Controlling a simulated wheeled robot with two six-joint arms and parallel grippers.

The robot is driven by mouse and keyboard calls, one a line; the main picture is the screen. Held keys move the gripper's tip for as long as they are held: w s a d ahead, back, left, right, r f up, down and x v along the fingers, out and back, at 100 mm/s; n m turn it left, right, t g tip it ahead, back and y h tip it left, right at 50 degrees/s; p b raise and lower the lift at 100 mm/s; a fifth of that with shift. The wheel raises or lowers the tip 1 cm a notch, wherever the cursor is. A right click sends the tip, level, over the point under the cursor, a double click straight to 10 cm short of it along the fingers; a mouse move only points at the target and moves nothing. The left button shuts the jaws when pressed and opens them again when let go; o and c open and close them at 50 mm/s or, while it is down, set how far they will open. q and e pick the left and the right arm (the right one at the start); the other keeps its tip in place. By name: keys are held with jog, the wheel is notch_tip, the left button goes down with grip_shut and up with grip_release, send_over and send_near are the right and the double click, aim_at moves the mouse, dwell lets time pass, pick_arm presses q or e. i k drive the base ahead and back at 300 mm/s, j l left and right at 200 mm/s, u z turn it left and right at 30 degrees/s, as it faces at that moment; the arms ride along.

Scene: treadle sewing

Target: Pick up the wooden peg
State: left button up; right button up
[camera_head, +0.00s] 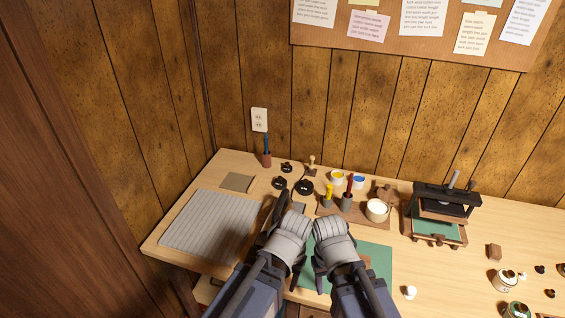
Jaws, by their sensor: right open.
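I cannot single out the wooden peg for sure. A small upright piece with a pale wooden knob (312,162) stands at the back of the desk, beyond both grippers, but it may be a stamp. My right gripper (328,232) is over the middle of the desk, above the green mat (376,262), and is open. I see nothing held in it. My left gripper (284,222) is close beside it on the left, near the grey ribbed mat's right edge. Its fingers are mostly hidden, so its opening is unclear. The arms cover part of the desk below them.
The grey mat (208,226) lies at left. Dark round pieces (304,187), paint pots (337,178) and a white-filled cup (376,210) stand behind my grippers. A black press (447,197) stands at right. A wooden block (494,252) and jars (503,280) are farther right.

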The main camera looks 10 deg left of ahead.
aim_at(312, 158)
jog(key=i+j, duration=0.2)
jog(key=j, duration=0.2)
jog(key=i+j+u, duration=0.1)
jog(key=j, duration=0.25)
jog(key=i+j, duration=0.3)
jog(key=i+j+u, duration=0.1)
jog(key=j, duration=0.35)
jog(key=i, duration=0.1)
